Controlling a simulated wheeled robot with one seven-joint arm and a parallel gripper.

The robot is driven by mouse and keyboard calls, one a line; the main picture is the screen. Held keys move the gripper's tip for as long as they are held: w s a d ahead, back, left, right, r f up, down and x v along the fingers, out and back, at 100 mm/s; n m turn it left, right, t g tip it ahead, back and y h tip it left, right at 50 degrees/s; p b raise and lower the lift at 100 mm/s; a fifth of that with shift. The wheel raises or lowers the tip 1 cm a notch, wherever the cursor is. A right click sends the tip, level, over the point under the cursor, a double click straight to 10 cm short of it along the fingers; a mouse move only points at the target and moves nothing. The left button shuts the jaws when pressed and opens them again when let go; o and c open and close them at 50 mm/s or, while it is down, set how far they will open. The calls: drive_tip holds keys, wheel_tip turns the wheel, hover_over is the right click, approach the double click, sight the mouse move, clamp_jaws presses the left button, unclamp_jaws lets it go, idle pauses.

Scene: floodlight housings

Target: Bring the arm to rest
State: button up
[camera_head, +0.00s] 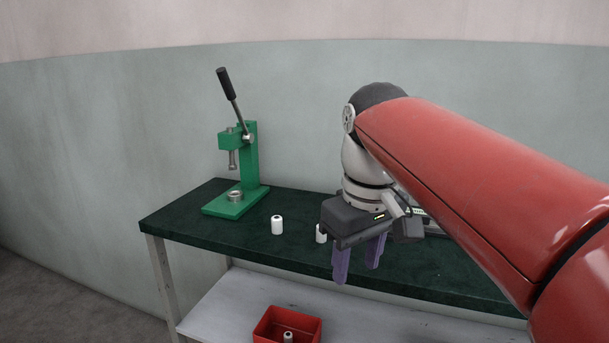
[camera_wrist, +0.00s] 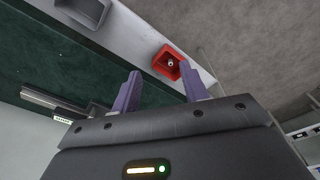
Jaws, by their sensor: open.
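My gripper (camera_head: 356,262) has two purple fingers, which are apart with nothing between them. In the head view it hangs fingers down in front of the dark green bench top (camera_head: 262,251), near its front edge. In the wrist view the fingers of my gripper (camera_wrist: 160,92) point toward the bench front and the lower shelf. My red arm reaches in from the right and hides the right part of the bench.
A green lever press (camera_head: 248,165) stands on the bench's left. One white cylinder (camera_head: 277,225) stands mid-bench; another (camera_head: 320,234) is partly hidden by my gripper. A red bin (camera_head: 268,328) holding a small part sits on the shelf (camera_head: 225,310). A grey bin (camera_wrist: 86,10) shows in the wrist view.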

drive_tip(key=s+d+f+m+t, duration=0.2)
drive_tip(key=s+d+f+m, duration=0.1)
drive_tip(key=f, duration=0.5)
drive_tip(key=s+d+f+m+t, duration=0.2)
drive_tip(key=s+d+f, duration=0.3)
drive_tip(key=s+f, duration=0.3)
drive_tip(key=shift+m, duration=0.6)
